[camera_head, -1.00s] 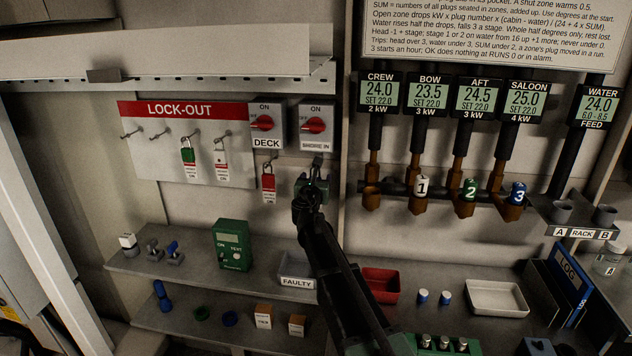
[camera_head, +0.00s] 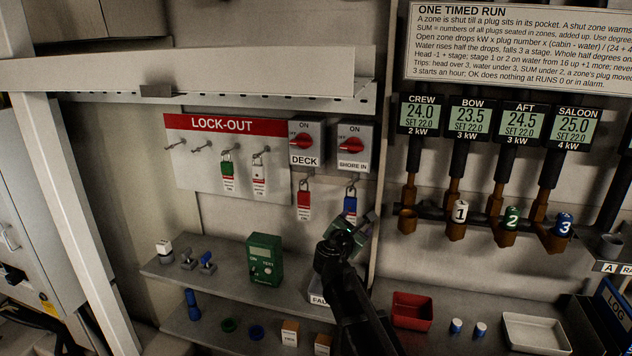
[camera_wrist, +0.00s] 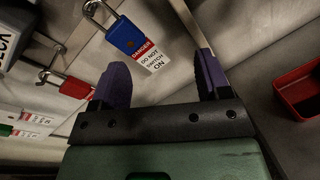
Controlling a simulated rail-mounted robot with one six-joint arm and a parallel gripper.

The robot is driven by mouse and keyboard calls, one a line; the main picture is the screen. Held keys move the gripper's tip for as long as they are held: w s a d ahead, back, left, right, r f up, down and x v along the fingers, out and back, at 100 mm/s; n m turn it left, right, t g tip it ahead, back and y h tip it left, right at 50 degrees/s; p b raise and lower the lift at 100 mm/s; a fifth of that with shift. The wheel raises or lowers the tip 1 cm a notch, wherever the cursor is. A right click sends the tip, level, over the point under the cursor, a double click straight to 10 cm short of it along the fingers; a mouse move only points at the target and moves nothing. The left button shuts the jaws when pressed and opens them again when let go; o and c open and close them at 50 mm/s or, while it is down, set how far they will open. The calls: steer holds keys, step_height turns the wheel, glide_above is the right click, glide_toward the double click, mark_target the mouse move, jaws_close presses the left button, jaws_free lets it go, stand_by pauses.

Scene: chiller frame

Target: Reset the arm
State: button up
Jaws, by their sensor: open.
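My gripper (camera_head: 352,232) is in front of the panel, just below the SHORE IN switch (camera_head: 354,147). In the wrist view its two purple fingers (camera_wrist: 158,82) stand wide apart with nothing between them. A blue padlock (camera_head: 350,204) with a danger tag hangs under the SHORE IN switch, beyond the fingers and apart from them as far as I can tell. It also shows in the wrist view (camera_wrist: 124,36). A red padlock (camera_head: 304,199) hangs under the DECK switch (camera_head: 305,145). My arm hides part of the FAULTY bin (camera_head: 318,299).
The lock-out board (camera_head: 215,180) holds a green padlock (camera_head: 227,170) and a white one (camera_head: 260,170). A green tester (camera_head: 264,260) stands on the shelf. A red tray (camera_head: 412,310) and a white tray (camera_head: 536,333) lie right of my arm. Numbered plugs sit at the right.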

steer(key=s+d+f+m+g+y, duration=0.2)
steer(key=s+f+m+g, duration=0.4)
steer(key=s+m, duration=0.35)
steer(key=s+d+f+m+g+y, duration=0.1)
steer(key=s+d+f+m+g, duration=0.1)
steer(key=s+f+m+g, duration=0.5)
steer(key=s+a+f+m+g+y, duration=0.1)
steer(key=s+a+f+m+y, duration=0.1)
steer(key=s+m+y, duration=0.3)
steer(key=s+a+m, duration=0.1)
steer(key=s+m, duration=0.2)
steer(key=s, duration=0.4)
steer(key=shift+s+f+g, duration=0.25)
steer(key=shift+s+g, duration=0.15)
